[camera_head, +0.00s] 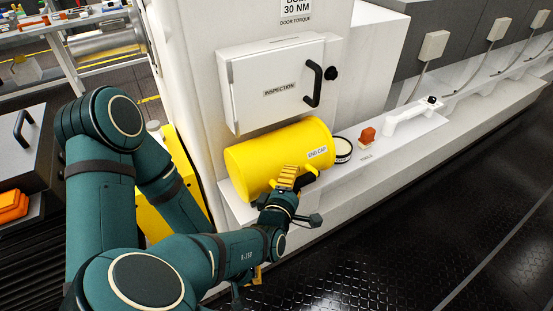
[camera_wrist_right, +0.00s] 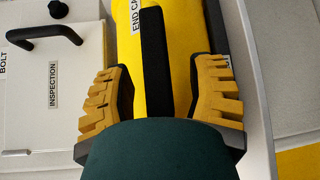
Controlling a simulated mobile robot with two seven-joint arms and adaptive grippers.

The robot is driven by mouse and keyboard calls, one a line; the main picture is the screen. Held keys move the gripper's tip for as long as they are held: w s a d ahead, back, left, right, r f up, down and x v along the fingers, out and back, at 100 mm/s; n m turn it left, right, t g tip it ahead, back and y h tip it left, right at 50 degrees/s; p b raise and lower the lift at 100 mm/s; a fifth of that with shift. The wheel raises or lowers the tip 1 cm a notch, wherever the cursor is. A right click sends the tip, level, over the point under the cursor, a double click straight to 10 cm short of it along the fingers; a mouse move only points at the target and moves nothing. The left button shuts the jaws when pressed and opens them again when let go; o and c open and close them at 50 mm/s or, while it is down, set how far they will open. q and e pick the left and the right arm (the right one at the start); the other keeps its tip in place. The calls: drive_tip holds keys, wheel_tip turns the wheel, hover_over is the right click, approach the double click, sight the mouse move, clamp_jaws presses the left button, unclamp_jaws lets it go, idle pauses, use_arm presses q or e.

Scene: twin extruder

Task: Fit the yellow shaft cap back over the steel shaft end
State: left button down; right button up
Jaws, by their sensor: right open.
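The yellow cap (camera_head: 262,155), a large cylinder labelled END CAP, lies on its side on the white ledge below the inspection door. The right wrist view shows its yellow surface (camera_wrist_right: 183,30) and a black handle bar (camera_wrist_right: 154,60) along it. My right gripper (camera_head: 294,179) is open, with its yellow ribbed fingers (camera_wrist_right: 164,88) on either side of the bar; I cannot tell whether they touch it. A small part of what looks like my left gripper (camera_head: 246,286) shows below the right forearm, mostly hidden.
The closed inspection door (camera_head: 275,82) with a black handle is just above the cap. The dark floor (camera_head: 400,230) in front is clear.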

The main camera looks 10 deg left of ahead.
clamp_jaws()
drive_tip(key=shift+r, duration=0.1)
idle(0.4)
